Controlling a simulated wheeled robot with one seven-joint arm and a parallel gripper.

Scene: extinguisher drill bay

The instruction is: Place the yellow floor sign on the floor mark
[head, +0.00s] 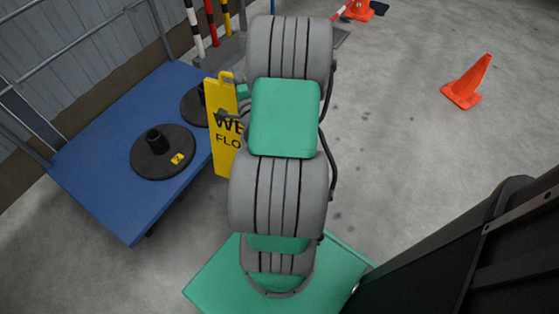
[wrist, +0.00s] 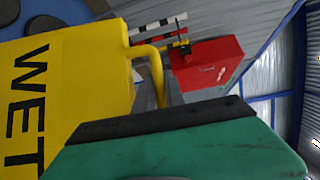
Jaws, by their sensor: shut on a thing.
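The yellow floor sign (head: 226,148) stands roughly upright beside the blue platform in the head view, its lettering partly covered by my arm. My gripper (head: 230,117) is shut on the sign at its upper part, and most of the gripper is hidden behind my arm. I cannot tell whether the sign's lower edge touches the floor. In the wrist view the sign (wrist: 85,75) fills the left side, with "WET" turned sideways and its yellow handle beside it. I cannot make out the floor mark in either view.
A blue platform (head: 105,185) at left carries black round bases (head: 160,150). Striped posts (head: 194,28) stand behind it. Orange cones (head: 468,82) are at right and far back. A red box (wrist: 207,62) shows in the wrist view. Grey floor right of my arm is mostly clear.

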